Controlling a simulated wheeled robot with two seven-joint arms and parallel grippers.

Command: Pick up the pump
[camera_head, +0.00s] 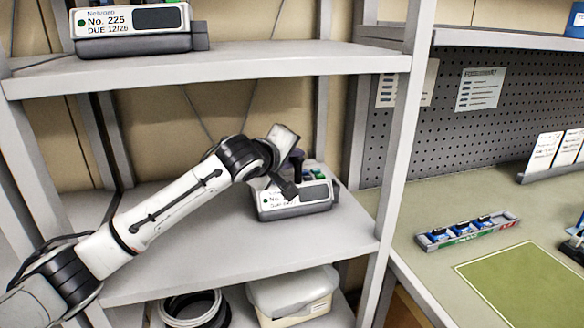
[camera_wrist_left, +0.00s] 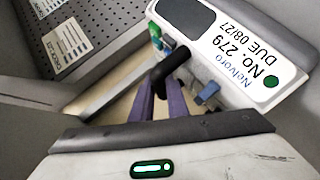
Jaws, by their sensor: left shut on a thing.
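A grey and white pump (camera_head: 297,206) sits on the middle shelf, partly hidden behind my left gripper (camera_head: 293,178). In the left wrist view the pump (camera_wrist_left: 240,58) fills the upper right, and its label reads NelVoro, No. 279, DUE 08/27, with a green dot. My left gripper (camera_wrist_left: 164,88) shows there as two narrow purple fingers reaching to the pump's back, by a black knob (camera_wrist_left: 171,66). It is shut on the pump; the exact contact is hard to see. My right gripper is in neither view.
Another pump (camera_head: 134,28), No. 225, DUE 12/26, stands on the upper shelf (camera_head: 260,66). A shelf upright (camera_head: 402,130) stands right of the held pump. Below are a lidded tub (camera_head: 292,292) and coiled tubing (camera_head: 195,310). A bench with a small tray (camera_head: 455,236) and green mat (camera_head: 525,285) lies right.

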